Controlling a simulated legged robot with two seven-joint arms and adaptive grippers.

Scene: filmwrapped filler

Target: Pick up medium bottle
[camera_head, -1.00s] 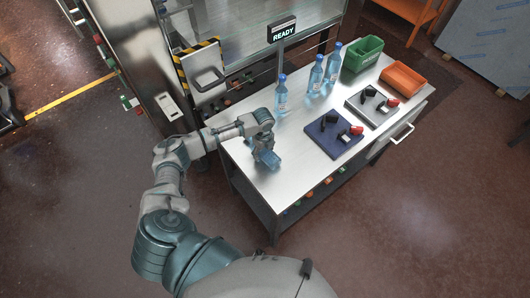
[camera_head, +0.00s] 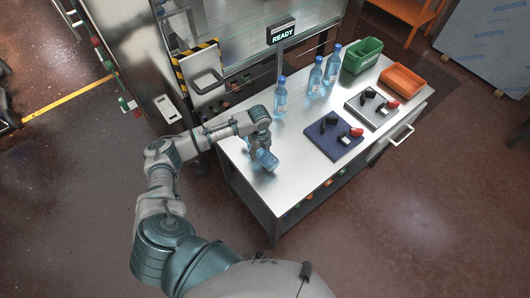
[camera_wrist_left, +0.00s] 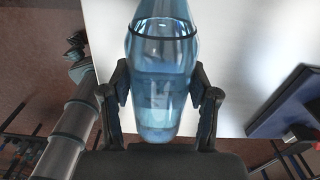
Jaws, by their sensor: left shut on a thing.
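My left gripper (camera_head: 262,146) is shut on a clear blue bottle (camera_head: 267,160) at the near left part of the metal table. The left wrist view shows this bottle (camera_wrist_left: 163,60) between the two fingers of the gripper (camera_wrist_left: 163,95), one on each side. In the head view the held bottle looks tilted and is partly hidden by the gripper. I cannot tell whether it touches the table. Three similar blue bottles stand upright along the table's far side: one on the left (camera_head: 280,98), one in the middle (camera_head: 315,77) and one on the right (camera_head: 332,66).
The metal table (camera_head: 243,165) also holds a dark blue pad (camera_head: 321,146) and a grey pad (camera_head: 366,112) with black and red parts. A green bin (camera_head: 362,56) and an orange bin (camera_head: 403,82) stand at its far right. A READY sign (camera_head: 282,36) rises behind the bottles.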

